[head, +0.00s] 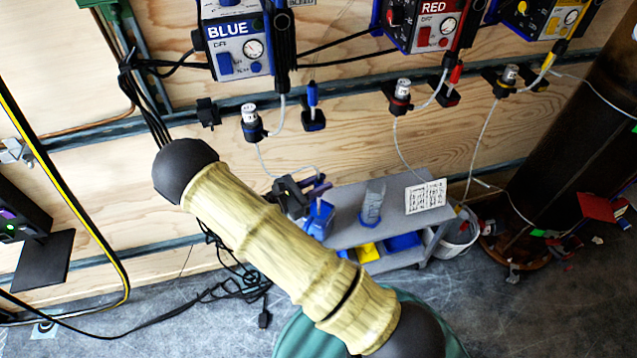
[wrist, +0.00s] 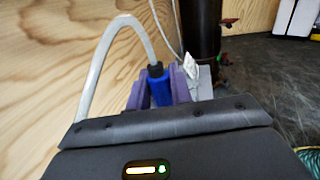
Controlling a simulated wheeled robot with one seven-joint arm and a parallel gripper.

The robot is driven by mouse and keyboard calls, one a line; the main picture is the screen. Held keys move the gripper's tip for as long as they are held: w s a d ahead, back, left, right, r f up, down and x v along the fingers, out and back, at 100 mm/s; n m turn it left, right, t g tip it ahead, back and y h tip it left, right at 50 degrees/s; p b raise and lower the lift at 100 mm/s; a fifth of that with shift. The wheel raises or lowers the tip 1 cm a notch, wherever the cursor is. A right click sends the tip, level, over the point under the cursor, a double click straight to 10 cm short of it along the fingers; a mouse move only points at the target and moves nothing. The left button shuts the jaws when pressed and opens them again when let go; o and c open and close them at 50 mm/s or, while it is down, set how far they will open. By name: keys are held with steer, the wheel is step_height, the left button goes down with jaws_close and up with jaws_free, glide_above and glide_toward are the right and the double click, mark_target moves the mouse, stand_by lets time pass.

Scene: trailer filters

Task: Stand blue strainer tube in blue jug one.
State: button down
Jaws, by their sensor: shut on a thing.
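My gripper (head: 316,188) is shut on the blue strainer tube (wrist: 160,92), which sits between the purple fingers in the wrist view. A pale hose (wrist: 108,62) runs from the tube's dark top end. In the head view a blue container (head: 319,219), which looks like the blue jug, stands at the left end of the grey cart (head: 349,193), just below my gripper. The gripper partly covers it. I cannot tell whether the tube's lower end is inside it, because that end is hidden.
A clear bottle with blue at its base (head: 372,203) and a white printed card (head: 426,196) are on the cart top. Blue and yellow bins (head: 402,243) fill the lower shelf. The BLUE pump box (head: 236,45) hangs on the plywood wall. A dark column stands at right.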

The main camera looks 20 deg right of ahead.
steer(key=shift+f, duration=0.55)
steer(key=c, duration=1.2)
jaws_free()
steer(key=shift+o, duration=0.2)
steer(key=shift+a, duration=0.1)
steer(key=v, duration=1.7)
steer(key=shift+p, duration=0.3)
steer(key=shift+s+a, duration=0.1)
